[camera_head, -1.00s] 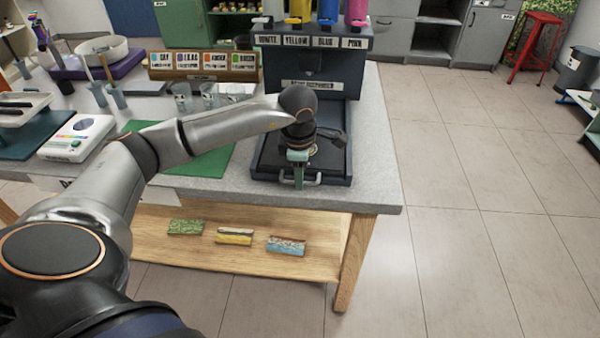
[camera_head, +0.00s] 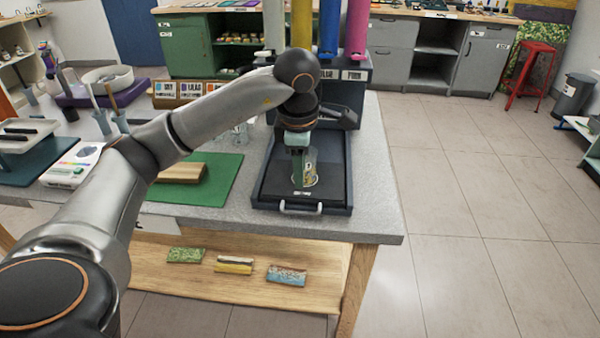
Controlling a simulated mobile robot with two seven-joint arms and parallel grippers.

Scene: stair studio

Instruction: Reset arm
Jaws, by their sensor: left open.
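My left arm reaches in from the left, and its gripper (camera_head: 299,181) points down above the dark tray (camera_head: 334,190) of the dispenser (camera_head: 345,95). The gripper is open, with its greenish fingers seen nearly edge-on. A small clear cup (camera_head: 311,171) with a yellowish mark stands on the tray, just behind and beside the fingers. The fingers overlap part of the cup in the view, and I cannot tell whether they touch it. My right gripper is not in view.
A green mat (camera_head: 215,187) with a wooden block (camera_head: 182,173) lies left of the tray. Colored tubes (camera_head: 328,25) rise above the dispenser. Several small blocks lie on the lower wooden shelf (camera_head: 200,283). The tiled floor (camera_head: 480,220) at right is clear.

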